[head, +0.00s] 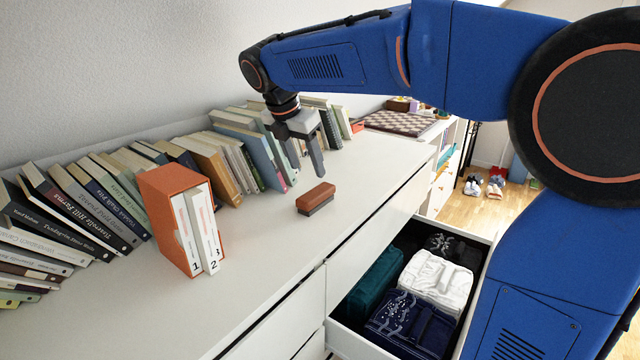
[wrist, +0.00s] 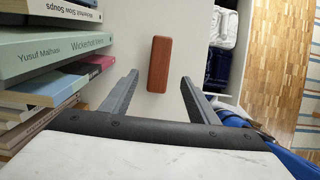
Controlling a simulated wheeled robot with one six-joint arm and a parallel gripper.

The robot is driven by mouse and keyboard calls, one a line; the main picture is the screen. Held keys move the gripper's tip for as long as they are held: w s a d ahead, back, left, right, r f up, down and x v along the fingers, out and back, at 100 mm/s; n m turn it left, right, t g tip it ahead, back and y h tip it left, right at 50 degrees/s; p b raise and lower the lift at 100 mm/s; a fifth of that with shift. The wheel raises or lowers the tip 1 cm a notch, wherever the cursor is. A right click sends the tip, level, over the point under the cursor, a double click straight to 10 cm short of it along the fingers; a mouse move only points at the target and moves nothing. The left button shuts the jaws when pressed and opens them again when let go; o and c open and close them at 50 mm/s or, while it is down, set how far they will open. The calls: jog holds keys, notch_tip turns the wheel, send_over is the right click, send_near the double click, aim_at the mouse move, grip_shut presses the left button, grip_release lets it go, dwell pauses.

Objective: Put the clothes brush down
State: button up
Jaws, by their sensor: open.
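The clothes brush (head: 316,198) has a reddish-brown wooden back and a darker underside. It lies flat on the white top of the drawer unit (head: 265,262), back facing up. My gripper (head: 308,172) is open and empty above the top, behind the brush and apart from it. In the wrist view the brush (wrist: 159,64) lies beyond the open fingertips (wrist: 160,82), roughly centred between them, with nothing held.
A row of books (head: 110,190) lines the wall, with an orange slipcase (head: 168,215) nearer me. The open drawer (head: 345,332) at the right holds folded clothes (head: 436,280). A chessboard (head: 400,122) lies at the far end. The top around the brush is clear.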

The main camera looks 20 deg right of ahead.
jog(key=s+d+f+m+y, duration=0.1)
jog(key=s+d+f+m, duration=0.2)
jog(key=s+f+m, duration=0.2)
jog(key=s+d+f+m+t+y, duration=0.1)
jog(key=s+d+f+m, duration=0.3)
jog(key=s+m, duration=0.7)
jog(key=s+d+f+m+t+y, duration=0.1)
jog(key=s+d+f+m, duration=0.2)
jog(key=s+f+m, duration=0.4)
jog(key=s+m, duration=0.2)
jog(key=s, duration=0.5)
jog(key=shift+s+d+f+y, duration=0.3)
jog(key=shift+s+f+y, duration=0.05)
jog(key=shift+s+y, duration=0.05)
jog(key=shift+o, duration=0.5)
notch_tip(320, 180, up, 22)
jog(key=n+g+h, duration=0.2)
jog(key=n+h, duration=0.2)
jog(key=n, duration=2.1)
send_over(316, 191)
jog(key=s+a, duration=0.4)
jog(key=a, duration=0.1)
jog(key=x, duration=1.7)
jog(key=shift+s+a+f, duration=0.1)
jog(key=shift+a+f, duration=0.05)
jog(key=shift+a, duration=0.2)
